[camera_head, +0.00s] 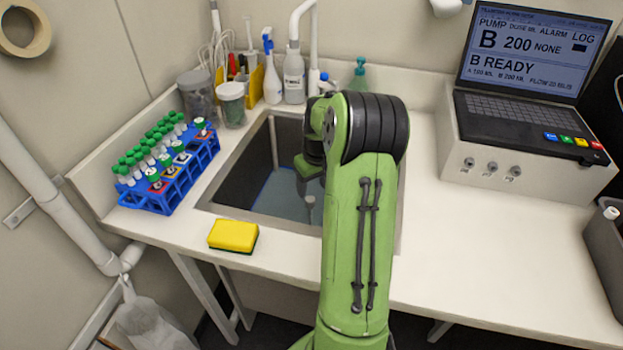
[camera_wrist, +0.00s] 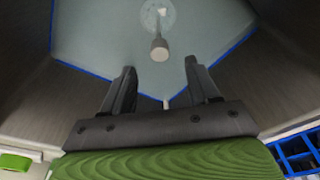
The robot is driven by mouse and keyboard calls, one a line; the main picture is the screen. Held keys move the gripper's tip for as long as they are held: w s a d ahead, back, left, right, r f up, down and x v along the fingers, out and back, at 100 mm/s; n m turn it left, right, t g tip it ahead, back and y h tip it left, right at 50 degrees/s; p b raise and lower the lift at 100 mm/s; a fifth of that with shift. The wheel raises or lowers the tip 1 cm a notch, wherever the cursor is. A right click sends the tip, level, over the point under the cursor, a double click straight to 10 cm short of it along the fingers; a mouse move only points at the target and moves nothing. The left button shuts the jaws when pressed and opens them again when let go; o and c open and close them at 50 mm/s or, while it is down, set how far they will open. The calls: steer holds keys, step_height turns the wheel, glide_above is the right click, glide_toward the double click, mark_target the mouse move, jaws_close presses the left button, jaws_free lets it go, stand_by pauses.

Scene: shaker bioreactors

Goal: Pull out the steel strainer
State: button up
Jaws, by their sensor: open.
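The steel strainer is a round, pale disc (camera_wrist: 158,14) on the sink floor, with a stem ending in a grey knob (camera_wrist: 159,51). In the wrist view it lies at the top middle, and its far edge is cut off. My gripper (camera_wrist: 160,68) is open and empty, its two fingers apart. The knob appears between and just beyond the fingertips, not touching either; its depth is hard to judge. In the head view my gripper (camera_head: 308,172) reaches down into the sink, and my arm hides part of the basin.
The sink (camera_head: 232,205) has steep walls around my gripper. A blue tube rack (camera_head: 178,190) stands left of it, and a yellow sponge (camera_head: 233,235) lies at its front edge. Bottles (camera_head: 294,75) stand behind. A pump console (camera_head: 520,165) is at right.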

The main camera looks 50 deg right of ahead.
mark_target(310, 210)
steer(key=f+b, duration=0.1)
steer(key=f, duration=0.3)
steer(key=w+f+b, duration=0.1)
steer(key=f, duration=0.3)
steer(key=f+b, duration=0.1)
steer(key=f, duration=0.3)
steer(key=shift+w+d+f, duration=0.25)
steer(key=shift+w+d, duration=0.1)
steer(key=shift+c, duration=0.2)
steer(key=shift+r, duration=0.1)
steer(key=c, duration=1)
steer(key=shift+r+p, duration=0.45)
steer(key=shift+r, duration=0.25)
steer(key=shift+c, duration=0.2)
steer(key=shift+r, duration=0.15)
steer(key=shift+r+p, duration=0.5)
steer(key=shift+r, duration=0.05)
